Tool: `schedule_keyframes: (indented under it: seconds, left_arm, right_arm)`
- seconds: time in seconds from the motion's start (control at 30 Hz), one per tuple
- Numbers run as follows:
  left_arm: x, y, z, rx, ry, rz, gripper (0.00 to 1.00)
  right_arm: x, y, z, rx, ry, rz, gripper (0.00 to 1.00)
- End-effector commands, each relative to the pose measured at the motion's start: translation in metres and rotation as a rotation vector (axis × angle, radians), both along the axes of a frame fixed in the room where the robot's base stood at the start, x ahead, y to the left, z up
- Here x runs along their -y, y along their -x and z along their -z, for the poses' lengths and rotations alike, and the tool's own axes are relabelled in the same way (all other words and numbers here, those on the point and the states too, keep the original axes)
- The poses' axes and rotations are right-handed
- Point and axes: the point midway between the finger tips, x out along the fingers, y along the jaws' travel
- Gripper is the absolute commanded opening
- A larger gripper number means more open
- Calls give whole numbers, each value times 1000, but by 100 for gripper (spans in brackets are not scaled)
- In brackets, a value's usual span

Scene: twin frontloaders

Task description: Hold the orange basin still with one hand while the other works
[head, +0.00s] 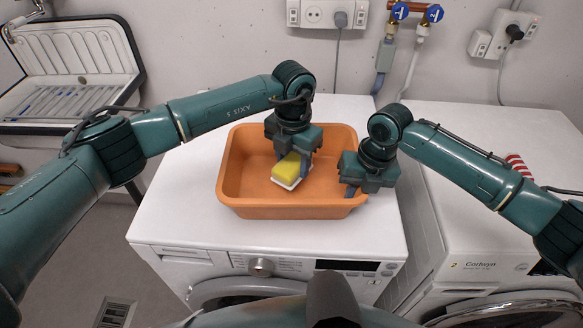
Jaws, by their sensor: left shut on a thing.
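The orange basin (232,180) stands on top of the left white washing machine. My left gripper (297,166) reaches down into the basin and is shut on a yellow sponge block with a white underside (286,172). The block is low over the basin floor; I cannot tell whether it touches it. My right gripper (352,187) is at the basin's right rim near the front corner, with one finger showing on the inner side. Its other finger is hidden, so I cannot tell whether it is shut on the rim.
The left machine's white top (185,200) is clear around the basin. A second washing machine (490,150) stands to the right across a narrow gap, with a red-and-white striped item (519,166) on it. A sink (85,60) is at left; sockets and blue-handled taps (400,11) are on the wall.

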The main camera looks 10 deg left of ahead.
Motion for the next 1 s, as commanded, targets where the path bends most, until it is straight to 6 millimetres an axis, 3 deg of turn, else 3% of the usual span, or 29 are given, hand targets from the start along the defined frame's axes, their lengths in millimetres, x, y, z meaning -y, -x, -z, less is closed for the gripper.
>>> schedule_keyframes:
  seconds: [0.4,0.97,1.0]
  left_arm:
    - [0,0,-37,0,1,0,28]
    - [0,0,-40,0,1,0,28]
    - [0,0,-40,0,1,0,28]
  right_arm:
    - [1,0,1,-1,3,1,0]
    - [1,0,1,-1,3,1,0]
    - [1,0,1,-1,3,1,17]
